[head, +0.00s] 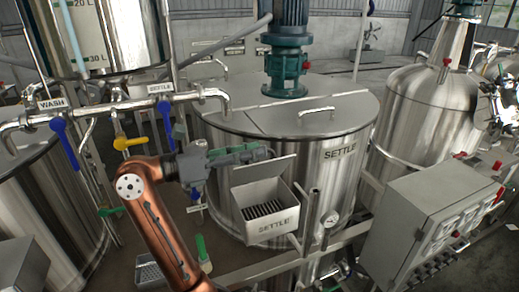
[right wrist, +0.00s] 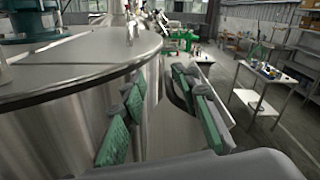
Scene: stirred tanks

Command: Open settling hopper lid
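The settling hopper (head: 262,222) is a grey metal box marked SETTLE on the front of the large steel SETTLE tank (head: 335,180). Its flat grey lid (head: 268,172) stands tilted up at the back, and dark slats show inside the box. My right gripper (head: 262,154) is just above and behind the lid's upper edge. I cannot tell whether it touches the lid. In the right wrist view its green-padded fingers (right wrist: 162,112) are spread apart beside the tank wall, with nothing clearly held between them. My left gripper is not in view.
Pipes with blue and yellow valve handles (head: 133,143) run left of my right arm. A grey control box (head: 420,220) and a pressure gauge (head: 331,219) are right of the hopper. A work table (right wrist: 262,80) stands farther off.

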